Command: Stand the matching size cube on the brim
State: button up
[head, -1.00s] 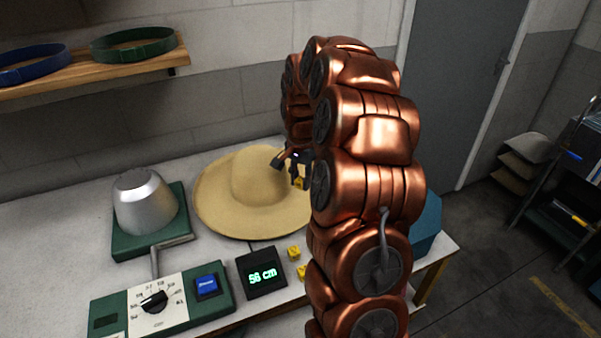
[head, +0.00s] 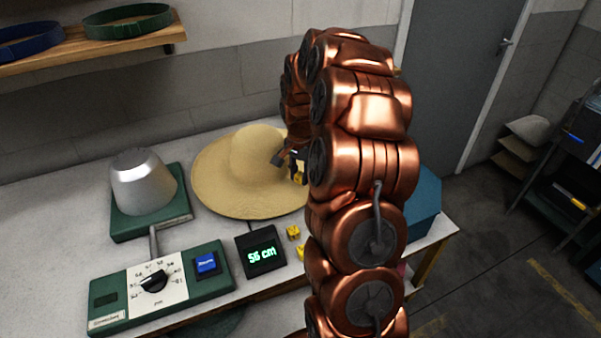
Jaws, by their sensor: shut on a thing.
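The straw hat (head: 258,155) lies on the worktop with its wide brim (head: 225,200) spread flat around the crown. My gripper (head: 298,173) is shut on a small yellow cube (head: 299,179) at the right side of the hat, in front of the brim in this view. I cannot tell whether the cube touches the brim, and its size mark is too small to read. Two more yellow cubes, one (head: 293,232) clear and one (head: 301,253) partly hidden by my arm, lie on the worktop. A black display (head: 262,250) seems to read 56 cm in green.
A metal hat block (head: 142,182) on a green base stands left of the hat. A green control panel (head: 218,287) with a dial and blue button is in front. A blue box (head: 425,197) is partly behind my arm. A shelf (head: 130,50) holds hat bands.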

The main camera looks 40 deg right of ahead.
jog(key=shift+f+b, duration=0.75)
jog(key=shift+f, duration=0.2)
dwell(0.5)
jog(key=o, duration=0.9)
jog(key=shift+c, duration=0.2)
jog(key=shift+r, duration=0.1)
notch_tip(320, 180, up, 12)
